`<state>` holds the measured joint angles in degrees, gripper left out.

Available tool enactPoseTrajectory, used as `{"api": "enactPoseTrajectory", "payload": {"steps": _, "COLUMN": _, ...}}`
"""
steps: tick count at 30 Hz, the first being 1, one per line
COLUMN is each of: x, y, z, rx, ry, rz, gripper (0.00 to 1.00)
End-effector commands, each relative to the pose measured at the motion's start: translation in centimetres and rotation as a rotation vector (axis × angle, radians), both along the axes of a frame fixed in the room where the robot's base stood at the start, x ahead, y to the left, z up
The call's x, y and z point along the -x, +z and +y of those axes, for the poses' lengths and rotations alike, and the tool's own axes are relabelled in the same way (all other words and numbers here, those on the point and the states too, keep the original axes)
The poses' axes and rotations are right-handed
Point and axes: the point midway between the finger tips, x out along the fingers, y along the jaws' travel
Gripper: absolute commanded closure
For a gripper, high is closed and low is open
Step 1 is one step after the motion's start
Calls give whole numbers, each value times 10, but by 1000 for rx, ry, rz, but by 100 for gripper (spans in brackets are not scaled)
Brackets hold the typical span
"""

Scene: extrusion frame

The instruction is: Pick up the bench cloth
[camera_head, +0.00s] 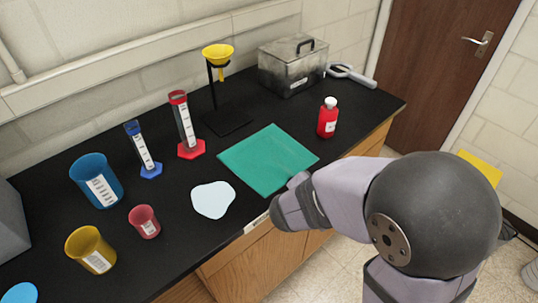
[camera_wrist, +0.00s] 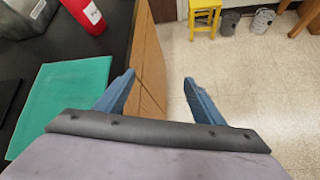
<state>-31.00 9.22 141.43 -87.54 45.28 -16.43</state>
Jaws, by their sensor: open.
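The bench cloth looks to be the flat green square (camera_head: 268,159) lying on the black bench near its front edge. It also shows at the left of the wrist view (camera_wrist: 68,95). My gripper (camera_wrist: 160,78) is open, with nothing between its blue fingers. In the wrist view it is to the right of the cloth and apart from it, with the bench's wooden front and the floor between and beyond the fingers. In the head view my arm covers the bench edge just in front of the cloth, and the fingers cannot be made out.
A red bottle (camera_head: 327,118) stands right of the cloth; a red-based cylinder (camera_head: 184,125) and funnel stand (camera_head: 226,120) are behind it. A pale blue flat patch (camera_head: 212,199) lies to its left. A metal box (camera_head: 292,66) is at the back. A yellow stool (camera_wrist: 204,15) stands on the floor.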

Motion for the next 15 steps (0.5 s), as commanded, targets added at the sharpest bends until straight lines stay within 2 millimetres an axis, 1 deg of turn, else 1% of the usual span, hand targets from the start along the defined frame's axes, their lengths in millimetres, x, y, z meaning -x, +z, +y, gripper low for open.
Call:
{"api": "enactPoseTrajectory", "payload": {"steps": 1, "x": -11, "y": 6, "z": 23, "rx": 61, "ry": 131, "rz": -6, "gripper": 38}}
{"api": "enactPoseTrajectory", "payload": {"steps": 2, "x": -17, "y": 9, "z": 36, "rx": 97, "ry": 203, "rz": -12, "gripper": 38}}
{"api": "enactPoseTrajectory", "payload": {"steps": 3, "x": -24, "y": 12, "z": 53, "rx": 141, "ry": 296, "rz": -21, "gripper": 38}}
{"api": "enactPoseTrajectory", "payload": {"steps": 6, "x": -34, "y": 19, "z": 94, "rx": 237, "ry": 497, "rz": -44, "gripper": 38}}
{"api": "enactPoseTrajectory", "payload": {"steps": 9, "x": -38, "y": 22, "z": 127, "rx": 308, "ry": 650, "rz": -67, "gripper": 38}}
{"api": "enactPoseTrajectory", "payload": {"steps": 12, "x": -39, "y": 25, "z": 151, "rx": 355, "ry": 750, "rz": -86, "gripper": 38}}
{"api": "enactPoseTrajectory", "payload": {"steps": 15, "x": -39, "y": 26, "z": 163, "rx": 380, "ry": 804, "rz": -97, "gripper": 38}}
